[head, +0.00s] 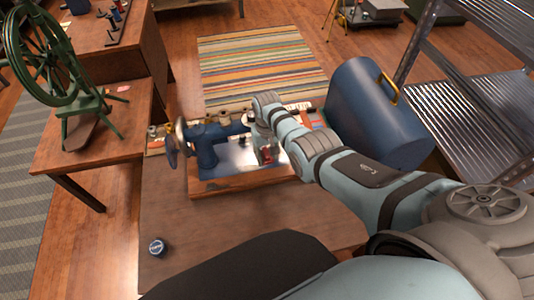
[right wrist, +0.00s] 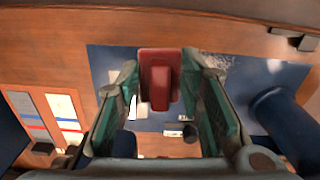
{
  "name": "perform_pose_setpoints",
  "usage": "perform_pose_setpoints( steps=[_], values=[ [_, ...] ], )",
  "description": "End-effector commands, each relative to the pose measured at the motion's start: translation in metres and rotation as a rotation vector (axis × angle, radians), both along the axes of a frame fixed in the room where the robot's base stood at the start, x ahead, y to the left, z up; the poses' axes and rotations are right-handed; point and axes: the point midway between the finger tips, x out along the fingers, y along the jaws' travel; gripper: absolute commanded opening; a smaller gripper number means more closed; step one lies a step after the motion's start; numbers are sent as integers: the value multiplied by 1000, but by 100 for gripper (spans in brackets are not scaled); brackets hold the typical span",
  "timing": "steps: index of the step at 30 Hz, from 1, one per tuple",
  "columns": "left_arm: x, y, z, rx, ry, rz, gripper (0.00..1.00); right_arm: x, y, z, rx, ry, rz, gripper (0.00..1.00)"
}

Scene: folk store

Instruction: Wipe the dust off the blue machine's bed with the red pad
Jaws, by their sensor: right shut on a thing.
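The blue sewing machine (head: 209,145) stands on a wooden base on the table, with its handwheel at the left. My right gripper (head: 265,150) is over the right part of its bed, fingers pointing down. In the right wrist view the gripper (right wrist: 160,75) is shut on the red pad (right wrist: 160,68), which sits between the green-lined fingers over the blue bed (right wrist: 103,58). Pale speckled dust (right wrist: 215,64) shows on the bed right of the pad. I cannot tell whether the pad touches the bed. My left gripper is not in view.
A blue case (head: 375,110) with a yellow handle stands right of the machine, near my right arm. A small round tin (head: 157,247) is on the table's front left. Small items line the table's back edge. The table (head: 225,220) is clear in front of the machine.

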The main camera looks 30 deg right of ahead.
Motion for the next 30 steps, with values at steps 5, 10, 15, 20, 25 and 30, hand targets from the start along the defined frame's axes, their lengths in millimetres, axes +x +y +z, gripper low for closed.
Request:
perform_pose_setpoints(
  steps=[5, 10, 15, 20, 25, 30],
  values=[
    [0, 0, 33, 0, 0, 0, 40, 4, -1, 36, 1, -13, -1, 12],
    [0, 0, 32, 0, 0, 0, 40, 3, -1, 34, 1, -10, -1, 12],
    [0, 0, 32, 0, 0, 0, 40, 3, -1, 34, 0, -9, -1, 12],
    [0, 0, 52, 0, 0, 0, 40, 3, -1, 53, 0, -9, -1, 12],
    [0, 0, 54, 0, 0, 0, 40, 2, -1, 64, 1, -8, -1, 12],
    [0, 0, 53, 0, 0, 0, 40, 2, -1, 62, 1, -7, -1, 12]
  ],
)
